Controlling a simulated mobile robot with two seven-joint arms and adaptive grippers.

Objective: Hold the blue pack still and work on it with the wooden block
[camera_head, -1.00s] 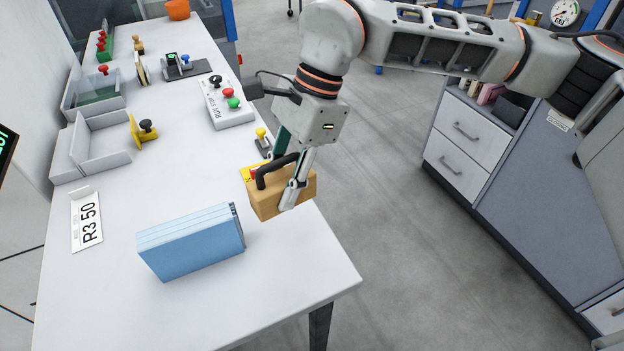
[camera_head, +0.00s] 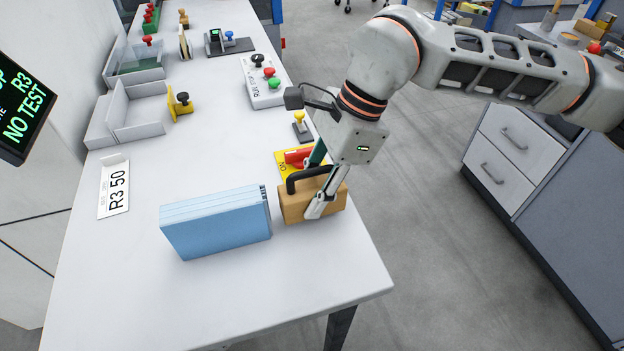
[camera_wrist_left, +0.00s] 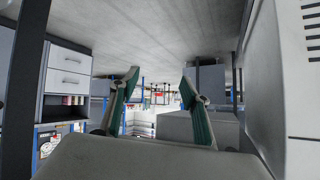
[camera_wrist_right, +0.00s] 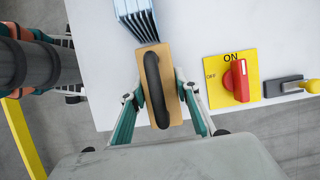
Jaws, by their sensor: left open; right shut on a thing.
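The blue pack (camera_head: 217,222) stands on its long edge on the white table in the head view. Its layered end also shows in the right wrist view (camera_wrist_right: 135,17). The wooden block (camera_head: 297,206) has a black handle and sits at the right end of the pack, very close to it; I cannot tell whether they touch. My right gripper (camera_head: 318,200) is shut on the wooden block, a finger on each side, as the right wrist view (camera_wrist_right: 160,100) also shows. My left gripper (camera_wrist_left: 160,80) is open and empty, away from the table, and outside the head view.
A yellow plate with a red switch (camera_head: 293,158) lies just behind the block. The table front (camera_head: 290,280) is clear.

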